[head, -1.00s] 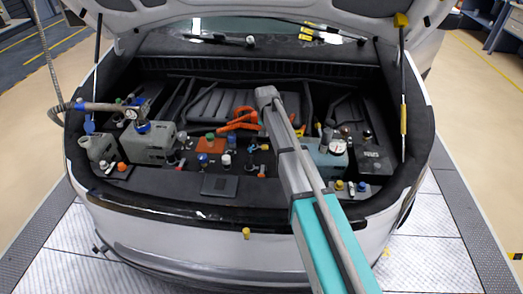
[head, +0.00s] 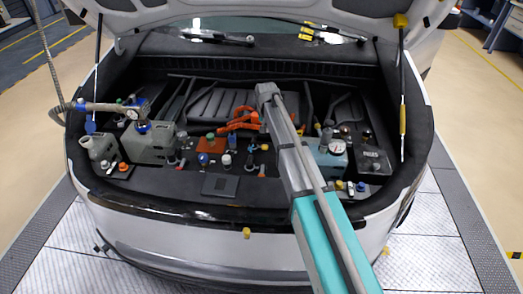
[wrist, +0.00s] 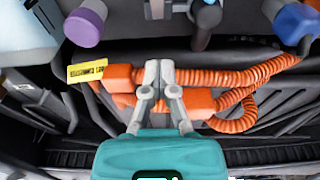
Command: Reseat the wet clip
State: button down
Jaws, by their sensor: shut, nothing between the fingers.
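In the wrist view my gripper (wrist: 159,70) is shut and empty, its two fingertips together. The fingers lie across the picture in front of an orange harness. An orange connector block (wrist: 118,77) shows just left of the fingertips, and ribbed orange conduit (wrist: 225,78) runs off to the right. I cannot tell whether the fingers touch the harness. In the head view the orange harness (head: 240,120) lies in the middle of the engine bay, left of my arm's end. The fingers cannot be made out there. I cannot pick out the wet clip for certain in either view.
A yellow barcode label (wrist: 88,70) hangs at the harness's left end. A purple cap (wrist: 84,27) and a blue cap (wrist: 297,22) stand near the top corners. In the head view, a grey tank (head: 147,143) stands left, a gauge unit (head: 332,152) right, with several small caps between.

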jog(key=shift+w+r, duration=0.1)
jog(key=shift+r, duration=0.05)
jog(key=shift+w+r+p, duration=0.35)
jog(key=shift+w+p, duration=0.1)
jog(key=shift+p, duration=0.1)
dwell(0.3)
jog(key=c, duration=0.9)
grip_release()
jog(key=shift+o, duration=0.2)
jog(key=shift+g, duration=0.9)
jog(key=s+d, duration=0.7)
jog(key=s, duration=0.4)
jog(key=s+d, duration=0.7)
jog(key=s, duration=0.3)
jog(key=s+d, duration=0.7)
jog(key=s, duration=0.4)
jog(key=shift+s+d+f, duration=0.1)
jog(key=shift+s+d, duration=0.15)
jog(key=shift+s, duration=0.05)
